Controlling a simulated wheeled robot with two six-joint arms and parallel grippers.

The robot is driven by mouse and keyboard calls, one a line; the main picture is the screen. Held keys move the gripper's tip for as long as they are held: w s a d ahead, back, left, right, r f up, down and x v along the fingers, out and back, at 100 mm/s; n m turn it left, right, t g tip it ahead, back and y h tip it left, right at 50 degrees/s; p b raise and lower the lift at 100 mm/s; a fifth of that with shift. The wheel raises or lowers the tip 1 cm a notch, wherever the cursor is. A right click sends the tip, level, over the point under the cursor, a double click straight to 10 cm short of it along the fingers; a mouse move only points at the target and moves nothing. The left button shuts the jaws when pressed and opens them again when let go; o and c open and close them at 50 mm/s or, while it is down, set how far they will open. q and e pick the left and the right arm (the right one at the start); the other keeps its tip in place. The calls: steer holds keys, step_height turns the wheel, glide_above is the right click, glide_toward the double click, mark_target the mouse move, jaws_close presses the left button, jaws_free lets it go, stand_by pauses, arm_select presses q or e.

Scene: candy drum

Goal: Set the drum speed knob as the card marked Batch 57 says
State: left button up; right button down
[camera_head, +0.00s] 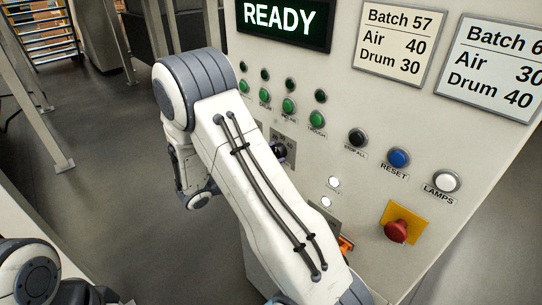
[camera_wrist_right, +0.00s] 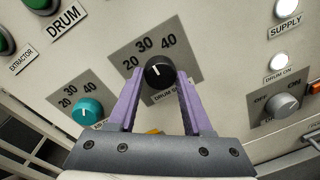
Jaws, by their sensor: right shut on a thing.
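The Batch 57 card (camera_head: 393,43) hangs high on the panel and reads Air 40, Drum 30. The black drum knob (camera_wrist_right: 158,69) is in the middle of the wrist view, on a grey plate marked 20, 30, 40. My right gripper (camera_wrist_right: 159,79) is shut on this knob, one purple finger on each side. A small white mark shows on the knob's face; I cannot tell exactly which number it points to. In the head view the knob (camera_head: 280,151) is partly hidden beside my right arm. My left gripper is not in view.
A teal knob (camera_wrist_right: 88,110) with its own 20, 30, 40 scale sits left of the drum knob. A grey off/on knob (camera_wrist_right: 283,105) is at the right. The red emergency button (camera_head: 396,231) is low on the panel. A second card (camera_head: 494,70) reads Drum 40. The display (camera_head: 286,20) reads READY.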

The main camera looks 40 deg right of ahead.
steer(key=shift+c, duration=1.6)
jaws_free()
steer(key=a+b, duration=0.3)
steer(key=a, duration=0.7)
steer(key=shift+s+a+r, duration=0.15)
steer(key=shift+a+r, duration=0.05)
steer(key=shift+r, duration=0.1)
